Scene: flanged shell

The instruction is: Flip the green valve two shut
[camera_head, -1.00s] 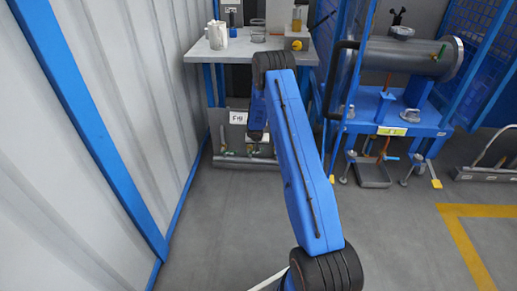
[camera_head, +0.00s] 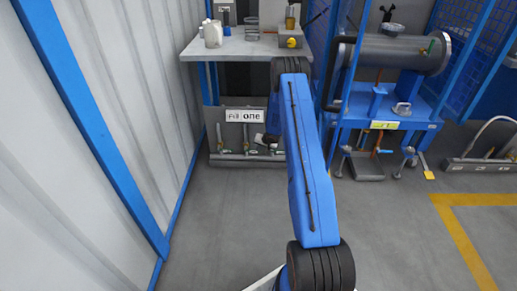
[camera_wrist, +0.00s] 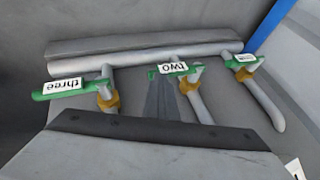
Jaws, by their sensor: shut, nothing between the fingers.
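In the wrist view the green handle of valve two (camera_wrist: 158,72), with its upside-down "two" tag, lies roughly along the grey main pipe and across its branch pipe. My gripper (camera_wrist: 162,82) is shut and empty, its dark fingers reaching up to the left part of this handle. I cannot tell whether they touch it. Valve three's green handle (camera_wrist: 42,95) is at the left and another green valve handle (camera_wrist: 236,65) at the right, its tag too small to read. In the head view the valve rack (camera_head: 232,158) stands low under the bench, partly hidden by my arm.
A bench (camera_head: 240,48) with a white jug (camera_head: 212,34) stands above the rack. A blue stand (camera_head: 385,104) with a grey cylinder (camera_head: 388,52) is to the right. A corrugated wall (camera_head: 95,150) is on the left. The floor before the rack is clear.

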